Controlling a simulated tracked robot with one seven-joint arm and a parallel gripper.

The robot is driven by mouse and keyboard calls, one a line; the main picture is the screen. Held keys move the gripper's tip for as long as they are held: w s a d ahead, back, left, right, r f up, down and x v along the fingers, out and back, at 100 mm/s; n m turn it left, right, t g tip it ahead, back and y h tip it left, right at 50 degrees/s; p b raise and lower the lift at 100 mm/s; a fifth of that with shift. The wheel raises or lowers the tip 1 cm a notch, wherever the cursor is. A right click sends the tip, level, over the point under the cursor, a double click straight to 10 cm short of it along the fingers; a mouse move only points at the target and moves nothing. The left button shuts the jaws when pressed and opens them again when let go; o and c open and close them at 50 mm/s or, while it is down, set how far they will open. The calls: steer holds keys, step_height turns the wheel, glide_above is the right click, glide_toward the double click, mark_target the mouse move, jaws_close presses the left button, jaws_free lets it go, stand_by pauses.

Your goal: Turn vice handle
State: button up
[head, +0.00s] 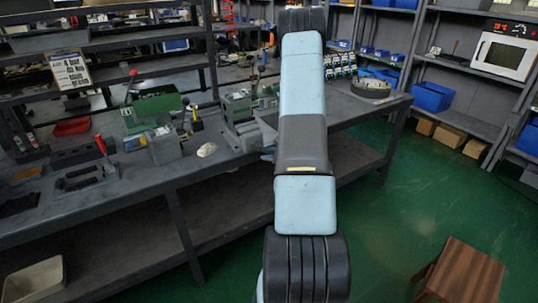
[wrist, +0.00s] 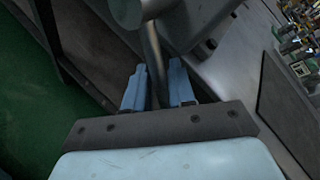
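The vice handle (wrist: 153,55) is a thin dark grey bar in the wrist view. It hangs from a rounded grey vice screw end (wrist: 130,12) at the top. My gripper (wrist: 158,75) has two blue fingers, one on each side of the bar. The fingers are apart, with narrow gaps to the bar, so it looks open around it. In the head view the grey vice (head: 242,122) stands at the bench edge, partly behind my arm. A bit of a blue finger (head: 268,155) shows beside my arm there; the handle is hidden.
The grey workbench (head: 110,185) runs left and behind my arm. A green machine (head: 155,105) and red-handled tools (head: 101,146) stand on its left part. A wooden stool (head: 465,270) stands at lower right. Green floor (head: 410,190) is open to the right.

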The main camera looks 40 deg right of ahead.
steer(key=v, duration=1.3)
steer(key=shift+f, duration=0.1)
steer(key=shift+c, duration=0.9)
steer(key=shift+s+a+f, duration=0.1)
steer(key=shift+a+f, duration=0.05)
steer(key=shift+f, duration=0.25)
steer(key=shift+c, duration=0.7)
steer(key=a+f+m, duration=0.1)
steer(key=f, duration=0.2)
steer(key=a+f+m+t+y, duration=0.1)
steer(key=a+f, duration=0.1)
steer(key=f, duration=0.1)
steer(key=a+f+m+t, duration=0.1)
steer(key=a+f+m, duration=0.1)
steer(key=f, duration=0.1)
steer(key=shift+s+a, duration=0.1)
steer(key=shift+a, duration=0.05)
jaws_close()
steer(key=a+f+m+t+h, duration=0.3)
steer(key=m+h, duration=0.6)
steer(key=m, duration=0.3)
steer(key=a+f+m+t+h, duration=0.25)
steer(key=m+h, duration=0.55)
steer(key=m, duration=0.4)
steer(key=s+d+r+x, duration=0.1)
steer(key=x, duration=1.1)
steer(key=shift+d+r, duration=0.2)
steer(key=shift+r, duration=0.25)
